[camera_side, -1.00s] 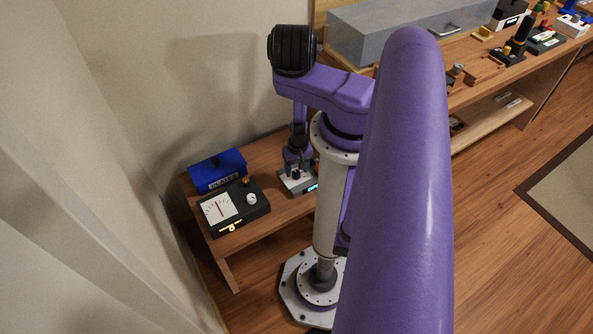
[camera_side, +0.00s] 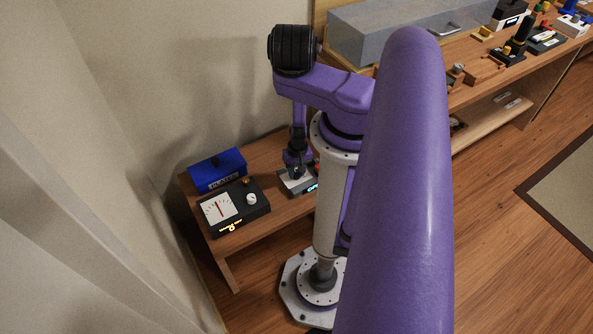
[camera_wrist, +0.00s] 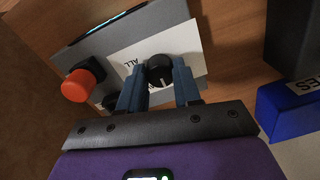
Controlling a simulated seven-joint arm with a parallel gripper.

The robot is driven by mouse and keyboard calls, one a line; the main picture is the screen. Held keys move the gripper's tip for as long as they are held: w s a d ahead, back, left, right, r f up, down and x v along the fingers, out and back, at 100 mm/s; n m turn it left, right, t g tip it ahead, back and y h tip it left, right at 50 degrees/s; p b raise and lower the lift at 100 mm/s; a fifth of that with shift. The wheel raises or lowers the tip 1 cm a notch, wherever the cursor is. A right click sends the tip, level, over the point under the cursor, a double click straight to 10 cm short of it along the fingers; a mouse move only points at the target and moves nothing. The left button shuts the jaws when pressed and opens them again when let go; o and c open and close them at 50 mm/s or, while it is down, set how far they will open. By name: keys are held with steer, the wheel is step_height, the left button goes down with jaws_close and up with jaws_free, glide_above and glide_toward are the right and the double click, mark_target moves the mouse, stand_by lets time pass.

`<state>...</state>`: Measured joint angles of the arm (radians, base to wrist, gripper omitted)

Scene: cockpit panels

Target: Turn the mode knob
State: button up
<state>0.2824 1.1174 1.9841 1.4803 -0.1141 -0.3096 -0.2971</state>
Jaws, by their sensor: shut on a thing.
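The mode knob (camera_wrist: 160,69) is a round black knob with a pale pointer line, on a white label plate of a grey panel box (camera_wrist: 166,19). My gripper (camera_wrist: 159,84) is around the knob in the wrist view, with one blue-grey finger on each side, shut on it. In the side view my gripper (camera_side: 297,172) is low over the small grey panel (camera_side: 291,187) on the wooden bench; the knob itself is hidden there by the gripper. Part of the label's lettering is visible, upside down, beside the knob.
An orange-red button (camera_wrist: 78,86) stands left of the knob, with a dark round part between it and the left finger. A blue box (camera_side: 218,170) and a black meter box (camera_side: 234,207) with a white knob sit left on the bench (camera_side: 232,247).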

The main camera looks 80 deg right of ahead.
steer(key=m, duration=0.3)
steer(key=shift+m, duration=0.4)
steer(key=m, duration=0.8)
steer(key=shift+m, duration=1.9)
steer(key=shift+h, duration=0.3)
steer(key=o, duration=1.1)
steer(key=shift+c, duration=0.2)
